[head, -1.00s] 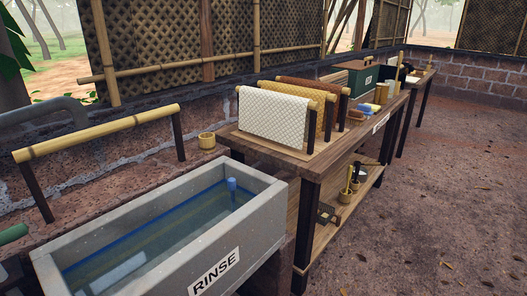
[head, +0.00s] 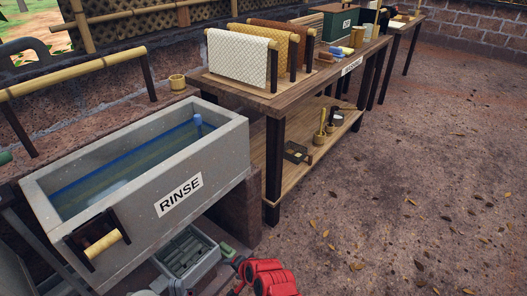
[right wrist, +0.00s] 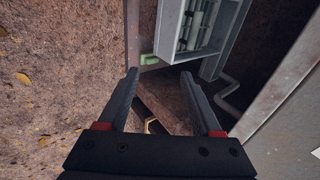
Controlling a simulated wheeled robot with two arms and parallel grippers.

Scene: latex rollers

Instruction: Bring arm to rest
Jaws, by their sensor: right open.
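My right gripper (right wrist: 158,80) is open and empty in the right wrist view, its two dark fingers spread above the ground near a grey crate (right wrist: 228,42). Part of my arm with red joints shows at the bottom of the head view; the fingertips cannot be made out there. My left gripper is not in view.
The RINSE tank (head: 225,150) holds water; a black bracket with a bamboo roller (head: 103,243) is at its front. A crate (head: 215,256) sits below it. The wooden table (head: 262,103) carries hanging sheets (head: 238,60). The ground (head: 400,190) at the right is largely clear.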

